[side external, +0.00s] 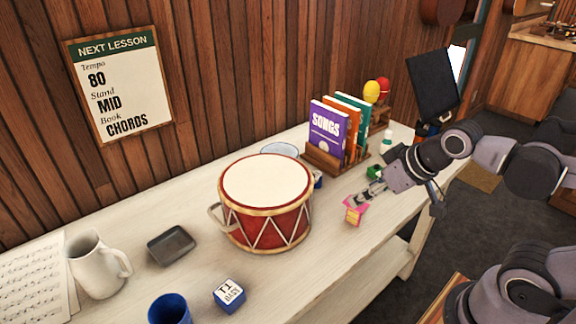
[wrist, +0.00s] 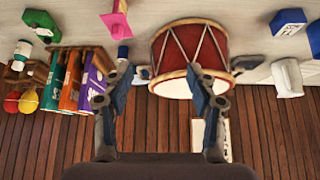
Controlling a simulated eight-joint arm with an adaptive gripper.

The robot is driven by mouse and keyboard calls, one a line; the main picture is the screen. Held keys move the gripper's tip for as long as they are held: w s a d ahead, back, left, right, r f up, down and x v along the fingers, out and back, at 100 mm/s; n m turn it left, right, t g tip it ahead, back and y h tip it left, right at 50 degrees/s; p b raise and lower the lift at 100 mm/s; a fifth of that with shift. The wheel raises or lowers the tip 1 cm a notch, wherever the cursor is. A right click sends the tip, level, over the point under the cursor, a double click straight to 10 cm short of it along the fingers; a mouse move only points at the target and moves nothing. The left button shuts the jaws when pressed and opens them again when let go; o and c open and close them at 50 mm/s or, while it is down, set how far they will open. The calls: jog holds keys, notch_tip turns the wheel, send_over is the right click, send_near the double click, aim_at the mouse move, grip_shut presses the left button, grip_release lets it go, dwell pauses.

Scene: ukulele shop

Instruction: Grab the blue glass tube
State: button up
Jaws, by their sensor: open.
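A small blue cylinder (side external: 318,180), which looks like the blue glass tube, stands between the drum and the book rack. The drum's right side partly hides it in the side view. In the wrist view the blue cylinder (wrist: 122,51) shows just beyond the left fingertip. My gripper (side external: 364,195) is open and empty, over the table to the right of the drum. In the wrist view my gripper (wrist: 160,78) has its fingers spread apart, with the blue cylinder near the left finger. I see no contact between them.
The red drum (side external: 265,215) stands left of my gripper. A pink object (side external: 355,213) and a green one (side external: 374,172) are close by. The book rack (side external: 325,160) stands behind. A blue cup (side external: 170,309), lettered block (side external: 229,293) and white pitcher (side external: 95,268) are farther left.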

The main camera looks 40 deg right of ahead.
jog(key=w+d+r+m+g, duration=0.2)
jog(key=w+r+m, duration=0.1)
jog(key=w, duration=0.4)
jog(key=m+g, duration=0.5)
jog(key=m, duration=0.2)
send_over(319, 174)
notch_tip(319, 174, down, 11)
jog(key=shift+r, duration=0.1)
notch_tip(319, 174, down, 5)
jog(key=shift+r, duration=0.15)
jog(key=shift+w+a+f, duration=0.1)
jog(key=shift+f, duration=1.2)
jog(key=shift+w+a+f, duration=0.1)
jog(key=shift+f, duration=1.2)
